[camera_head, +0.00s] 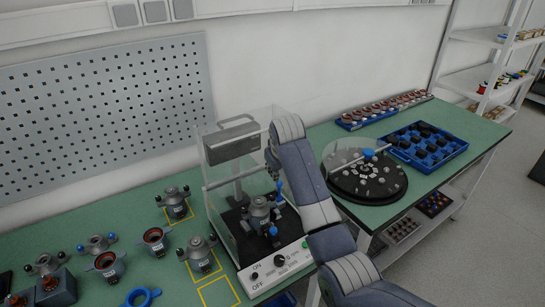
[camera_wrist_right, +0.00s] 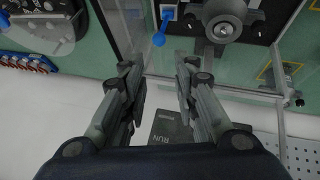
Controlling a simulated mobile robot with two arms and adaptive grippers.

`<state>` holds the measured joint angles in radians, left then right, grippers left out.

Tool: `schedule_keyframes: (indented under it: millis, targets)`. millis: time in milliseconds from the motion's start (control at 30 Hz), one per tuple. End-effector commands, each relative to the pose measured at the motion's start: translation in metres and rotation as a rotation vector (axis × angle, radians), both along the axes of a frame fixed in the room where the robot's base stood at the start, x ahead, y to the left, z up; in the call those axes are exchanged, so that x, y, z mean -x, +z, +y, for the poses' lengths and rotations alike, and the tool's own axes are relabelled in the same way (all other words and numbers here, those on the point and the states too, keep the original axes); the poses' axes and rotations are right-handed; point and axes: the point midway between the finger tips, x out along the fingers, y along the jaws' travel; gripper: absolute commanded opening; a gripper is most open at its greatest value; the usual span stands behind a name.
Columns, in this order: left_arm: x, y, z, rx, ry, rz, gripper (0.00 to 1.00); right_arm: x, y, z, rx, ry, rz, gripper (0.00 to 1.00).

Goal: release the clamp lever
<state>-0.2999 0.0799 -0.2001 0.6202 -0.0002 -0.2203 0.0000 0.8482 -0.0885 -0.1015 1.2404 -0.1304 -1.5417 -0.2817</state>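The clamp lever with its blue handle (camera_head: 279,187) stands up beside the grey stator (camera_head: 259,211) inside the clear-walled test station. In the right wrist view the blue lever (camera_wrist_right: 160,30) lies beyond my fingertips, with the round metal stator (camera_wrist_right: 224,24) to its right. My right gripper (camera_wrist_right: 157,70) is open and empty, with a clear gap between its fingers. It is apart from the lever. In the head view my right arm hides much of this gripper, which is above the lever. My left gripper is out of view.
The station's white control panel (camera_head: 275,266) has ON and OFF labels, and a grey box (camera_head: 232,140) stands on a post behind the stator. Clear walls (camera_head: 221,213) surround the fixture. Several motor parts stand left; a round dark turntable (camera_head: 365,183) and blue tray (camera_head: 431,157) are right.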

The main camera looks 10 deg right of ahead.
Motion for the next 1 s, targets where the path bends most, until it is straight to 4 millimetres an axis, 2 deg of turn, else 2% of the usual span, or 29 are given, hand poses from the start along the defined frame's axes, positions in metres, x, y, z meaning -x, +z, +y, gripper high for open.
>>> schedule_keyframes:
  millis: [167,267,367,500,567,700,833,1000]
  targets:
    - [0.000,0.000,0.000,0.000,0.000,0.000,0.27,0.006,-0.009,-0.002,-0.005,-0.005,0.007,0.28]
    - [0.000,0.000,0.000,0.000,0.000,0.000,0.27,0.022,-0.032,-0.006,-0.015,-0.019,0.020,0.28]
    - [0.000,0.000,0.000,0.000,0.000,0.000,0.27,0.051,-0.066,-0.013,-0.033,-0.041,0.040,0.28]
    - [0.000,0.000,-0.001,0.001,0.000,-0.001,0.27,0.103,-0.111,-0.022,-0.058,-0.075,0.067,0.28]
    - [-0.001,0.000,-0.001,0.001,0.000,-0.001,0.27,0.127,-0.127,-0.025,-0.068,-0.086,0.079,0.28]
    - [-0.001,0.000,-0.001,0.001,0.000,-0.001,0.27,0.187,-0.158,-0.031,-0.089,-0.113,0.108,0.28]
    - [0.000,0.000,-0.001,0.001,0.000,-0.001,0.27,0.245,-0.177,-0.035,-0.107,-0.134,0.136,0.28]
    - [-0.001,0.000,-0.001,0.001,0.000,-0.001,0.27,0.322,-0.188,-0.038,-0.132,-0.155,0.173,0.28]
